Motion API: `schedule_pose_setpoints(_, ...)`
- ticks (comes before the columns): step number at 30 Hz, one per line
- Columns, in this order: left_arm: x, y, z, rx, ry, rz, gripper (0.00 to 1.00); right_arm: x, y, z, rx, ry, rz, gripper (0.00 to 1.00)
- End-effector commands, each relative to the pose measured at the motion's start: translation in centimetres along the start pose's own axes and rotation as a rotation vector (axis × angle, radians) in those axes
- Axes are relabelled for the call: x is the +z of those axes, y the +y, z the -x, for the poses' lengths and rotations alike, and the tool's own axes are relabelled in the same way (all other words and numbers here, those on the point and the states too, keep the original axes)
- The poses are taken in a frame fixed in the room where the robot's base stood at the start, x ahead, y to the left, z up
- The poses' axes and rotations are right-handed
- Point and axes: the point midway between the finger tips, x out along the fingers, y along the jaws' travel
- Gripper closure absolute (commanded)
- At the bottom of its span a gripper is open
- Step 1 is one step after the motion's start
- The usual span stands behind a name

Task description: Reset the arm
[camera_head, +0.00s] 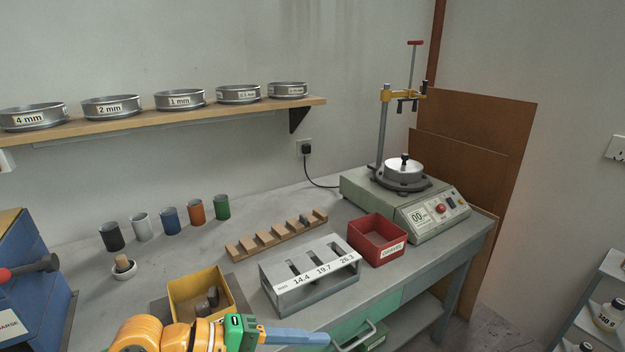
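My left arm comes in along the bottom edge, orange with a green section. The blue-grey end of my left gripper (297,336) points right, in front of the grey slotted gauge block (312,288) and right of the yellow bin (186,287). Its fingers show edge-on, so I cannot tell whether they are apart. I see nothing held at the tip. My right arm and gripper are out of view.
The yellow bin holds dark cylinders. A red bin (362,240), a wooden notched rack (250,243) and a sieve shaker (405,180) stand on the bench. Several coloured cups line the back left. A blue box (30,275) is at the left edge. A shelf of sieves (180,98) hangs above.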

Motion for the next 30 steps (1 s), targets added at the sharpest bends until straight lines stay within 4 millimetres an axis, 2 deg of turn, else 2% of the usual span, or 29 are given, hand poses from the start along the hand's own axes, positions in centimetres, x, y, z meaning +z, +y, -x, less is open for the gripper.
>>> schedule_pose_setpoints(1,2.2,2.3,-0.5,0.154,-0.103,0.177,0.6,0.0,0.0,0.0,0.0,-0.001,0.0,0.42)
schedule_pose_setpoints(2,3.5,4.4,-0.2,0.28,-0.187,0.338,0.6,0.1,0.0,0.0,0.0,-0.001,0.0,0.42)
schedule_pose_setpoints(3,4.4,7.5,1.1,0.467,-0.315,0.601,0.6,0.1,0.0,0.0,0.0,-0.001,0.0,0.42)
schedule_pose_setpoints(4,4.0,9.5,2.6,0.612,-0.417,0.825,0.6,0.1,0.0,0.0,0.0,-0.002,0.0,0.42)
schedule_pose_setpoints(5,2.8,11.0,4.5,0.759,-0.522,1.065,0.6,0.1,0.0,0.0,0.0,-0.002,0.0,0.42)
schedule_pose_setpoints(6,-0.1,11.7,7.2,0.955,-0.662,1.398,0.6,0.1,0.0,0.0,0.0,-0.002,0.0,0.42)
schedule_pose_setpoints(7,-2.8,10.9,9.0,1.1,-0.761,1.644,0.6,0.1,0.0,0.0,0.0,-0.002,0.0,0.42)
schedule_pose_setpoints(8,-5.4,9.4,10.3,1.233,-0.846,1.864,0.6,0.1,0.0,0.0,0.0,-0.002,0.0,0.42)
schedule_pose_setpoints(9,-8.3,6.5,11.5,1.402,-0.944,2.124,0.6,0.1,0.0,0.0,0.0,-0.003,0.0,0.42)
schedule_pose_setpoints(11,-11.4,1.0,12.2,1.647,-1.056,2.45,0.6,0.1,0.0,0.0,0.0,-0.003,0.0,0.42)
schedule_pose_setpoints(12,-12.5,-2.8,12.3,-1.557,0.958,-2.262,0.6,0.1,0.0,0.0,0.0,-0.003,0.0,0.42)
schedule_pose_setpoints(14,-13.0,-8.0,11.9,-1.443,0.826,-2.004,0.6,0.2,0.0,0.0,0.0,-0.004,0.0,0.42)
schedule_pose_setpoints(15,-12.8,-11.2,11.5,-1.385,0.749,-1.855,0.6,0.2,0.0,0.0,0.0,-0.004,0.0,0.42)
schedule_pose_setpoints(16,-12.4,-13.3,11.2,-1.347,0.696,-1.752,0.6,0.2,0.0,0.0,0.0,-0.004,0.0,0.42)
schedule_pose_setpoints(18,-10.9,-17.7,10.4,-1.275,0.586,-1.537,0.6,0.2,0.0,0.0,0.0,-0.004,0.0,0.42)
schedule_pose_setpoints(21,-7.9,-22.8,9.4,-1.196,0.446,-1.273,0.6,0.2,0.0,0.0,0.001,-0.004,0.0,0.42)
schedule_pose_setpoints(23,-5.9,-25.3,8.8,-1.159,0.371,-1.131,0.6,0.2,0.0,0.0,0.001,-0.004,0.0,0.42)
schedule_pose_setpoints(27,-0.3,-29.8,7.8,-1.089,0.203,-0.824,0.6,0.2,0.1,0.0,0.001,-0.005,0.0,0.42)
schedule_pose_setpoints(30,-2.4,-32.9,6.0,-1.103,0.186,-0.828,0.6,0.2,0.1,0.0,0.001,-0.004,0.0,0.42)
